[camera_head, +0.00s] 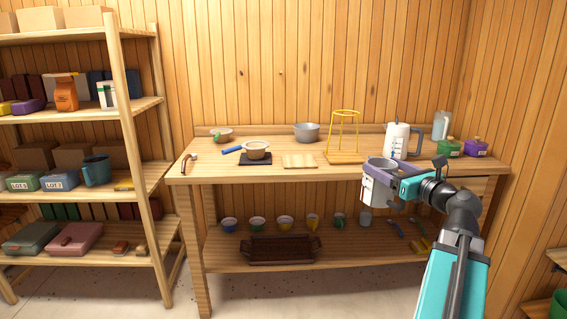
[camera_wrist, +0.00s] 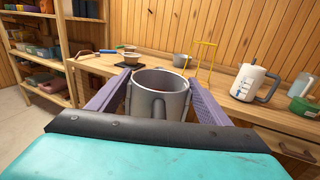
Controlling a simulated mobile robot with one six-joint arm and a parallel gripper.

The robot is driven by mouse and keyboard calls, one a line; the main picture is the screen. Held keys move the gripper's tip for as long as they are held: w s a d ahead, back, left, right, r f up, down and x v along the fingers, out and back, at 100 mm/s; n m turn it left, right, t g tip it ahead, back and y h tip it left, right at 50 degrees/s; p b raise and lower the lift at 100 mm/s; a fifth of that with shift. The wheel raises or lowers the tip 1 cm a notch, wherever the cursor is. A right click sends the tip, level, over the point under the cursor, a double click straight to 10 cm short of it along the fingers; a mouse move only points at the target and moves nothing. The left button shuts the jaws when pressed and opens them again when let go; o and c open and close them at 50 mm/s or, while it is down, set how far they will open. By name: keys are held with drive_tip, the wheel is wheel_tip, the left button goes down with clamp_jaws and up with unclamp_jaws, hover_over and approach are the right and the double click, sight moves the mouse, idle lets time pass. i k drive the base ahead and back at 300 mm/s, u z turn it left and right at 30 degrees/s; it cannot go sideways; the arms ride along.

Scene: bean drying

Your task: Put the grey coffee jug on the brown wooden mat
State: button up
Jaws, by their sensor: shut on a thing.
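My gripper (camera_head: 386,183) is shut on the grey coffee jug (camera_head: 377,192) and holds it upright in front of the workbench's front edge, to the right of the bench's middle. In the wrist view the jug (camera_wrist: 160,103) sits between the two purple fingers of my gripper (camera_wrist: 158,86), its open top facing up. The wooden mat (camera_head: 299,160) is a small, light-brown square lying bare on the bench top, left of and beyond the jug. I cannot make out the mat in the wrist view, where the jug and fingers block part of the bench.
Left of the mat, a bowl (camera_head: 257,149) stands on a black square base. A yellow wire stand (camera_head: 344,135) is right of the mat, and a white kettle (camera_head: 397,140) farther right. A grey pot (camera_head: 306,131) stands behind. Cups and a dark tray (camera_head: 281,249) occupy the lower shelf.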

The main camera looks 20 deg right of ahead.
sight(299, 162)
drive_tip(key=u, duration=0.5)
drive_tip(key=i, duration=1.5)
